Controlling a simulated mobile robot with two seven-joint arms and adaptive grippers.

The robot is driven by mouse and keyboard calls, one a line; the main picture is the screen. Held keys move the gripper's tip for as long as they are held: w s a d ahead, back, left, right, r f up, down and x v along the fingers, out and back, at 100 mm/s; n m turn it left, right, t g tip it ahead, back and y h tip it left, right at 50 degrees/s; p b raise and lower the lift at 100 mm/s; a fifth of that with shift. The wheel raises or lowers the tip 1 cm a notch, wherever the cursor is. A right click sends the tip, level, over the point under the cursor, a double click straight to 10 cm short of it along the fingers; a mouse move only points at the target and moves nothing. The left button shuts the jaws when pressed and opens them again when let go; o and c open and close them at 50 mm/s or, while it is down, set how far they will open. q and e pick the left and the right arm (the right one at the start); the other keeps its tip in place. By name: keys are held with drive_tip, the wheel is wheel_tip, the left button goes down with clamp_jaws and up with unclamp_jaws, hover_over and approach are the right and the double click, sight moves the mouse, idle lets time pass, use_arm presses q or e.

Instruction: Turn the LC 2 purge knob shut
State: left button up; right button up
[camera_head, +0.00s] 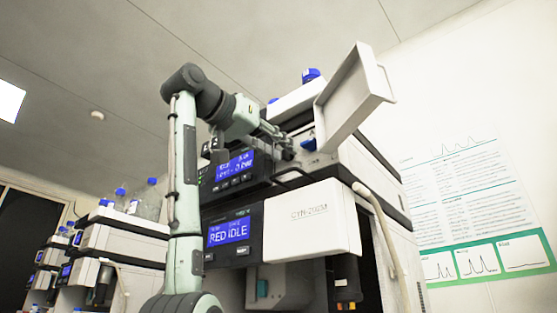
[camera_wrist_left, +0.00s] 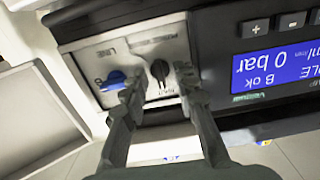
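The white instrument stack (camera_head: 325,225) stands in the middle of the head view, with an upper unit display (camera_head: 235,165) and a lower one reading RED IDLE. In the left wrist view, a silver panel (camera_wrist_left: 90,55) carries a black knob (camera_wrist_left: 160,71) and a blue knob (camera_wrist_left: 113,80). Their labels are too small to read surely. My left gripper (camera_wrist_left: 158,88) is open, its fingertips apart on either side of the black knob; I cannot tell if they touch it. In the head view the left gripper (camera_head: 285,147) reaches the upper unit. My right gripper is out of view.
An open white door (camera_head: 352,95) stands out at the right of the panel, close to my left gripper. The upside-down display (camera_wrist_left: 278,68) in the wrist view reads 0 bar. A pale hose (camera_head: 383,235) hangs at the stack's right. Other stacks (camera_head: 120,240) stand left.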

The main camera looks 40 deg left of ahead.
use_arm(q)
drive_tip(key=shift+s, duration=0.1)
drive_tip(key=s+a, duration=0.1)
drive_tip(key=s, duration=1)
drive_tip(key=shift+s, duration=0.4)
